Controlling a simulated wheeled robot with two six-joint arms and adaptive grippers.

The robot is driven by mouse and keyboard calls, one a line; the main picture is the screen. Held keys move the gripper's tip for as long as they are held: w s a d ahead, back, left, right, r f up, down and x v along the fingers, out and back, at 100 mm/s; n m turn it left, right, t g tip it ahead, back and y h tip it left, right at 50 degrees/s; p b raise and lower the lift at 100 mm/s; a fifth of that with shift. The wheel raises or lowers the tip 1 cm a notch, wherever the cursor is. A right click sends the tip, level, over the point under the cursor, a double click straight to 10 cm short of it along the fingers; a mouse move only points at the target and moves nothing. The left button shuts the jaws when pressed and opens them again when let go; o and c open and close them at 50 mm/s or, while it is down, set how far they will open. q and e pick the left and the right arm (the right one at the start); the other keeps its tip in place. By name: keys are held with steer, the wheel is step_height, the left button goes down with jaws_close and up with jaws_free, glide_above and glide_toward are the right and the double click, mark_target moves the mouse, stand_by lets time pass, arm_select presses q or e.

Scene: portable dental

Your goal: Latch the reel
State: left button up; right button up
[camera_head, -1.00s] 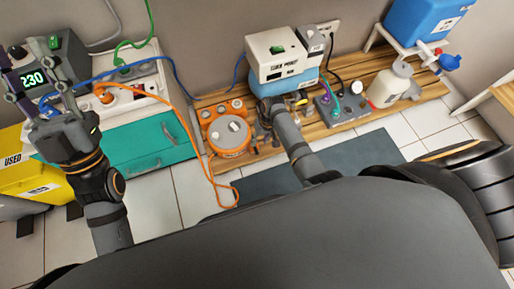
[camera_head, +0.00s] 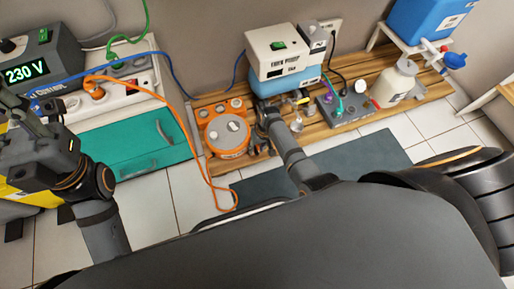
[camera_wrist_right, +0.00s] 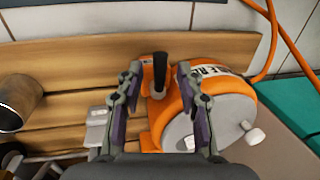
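The orange reel (camera_head: 226,136) with its grey disc stands at the left end of the wooden bench. In the right wrist view the reel (camera_wrist_right: 220,98) is just right of my right gripper. A black-handled lever (camera_wrist_right: 160,72) on an orange mount sits beside the reel, in the gap between my right fingers. My right gripper (camera_wrist_right: 160,85) is open there, with space visible on both sides of the lever. In the head view my right gripper (camera_head: 264,112) is small beside the reel. My left gripper (camera_head: 28,122) is at the left edge, partly cut off.
An orange cable (camera_head: 196,160) runs from the reel to the white power strip (camera_head: 110,88). A white and blue box (camera_head: 284,58) and a grey pedal unit (camera_head: 343,108) stand right of the reel. A metal cylinder (camera_wrist_right: 18,100) lies left of my right gripper.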

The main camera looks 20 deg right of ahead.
jaws_close()
steer(key=shift+w+d+n+g+h, duration=0.45)
steer(key=shift+w+n, duration=0.3)
steer(key=shift+n, duration=2.25)
steer(key=shift+w+d+n+g+h, duration=0.3)
steer(key=shift+w+d+n, duration=0.35)
steer(key=shift+n, duration=2.35)
steer(key=shift+w+d+n+g+h, duration=0.4)
steer(key=shift+w+n, duration=0.4)
steer(key=shift+n, duration=2.2)
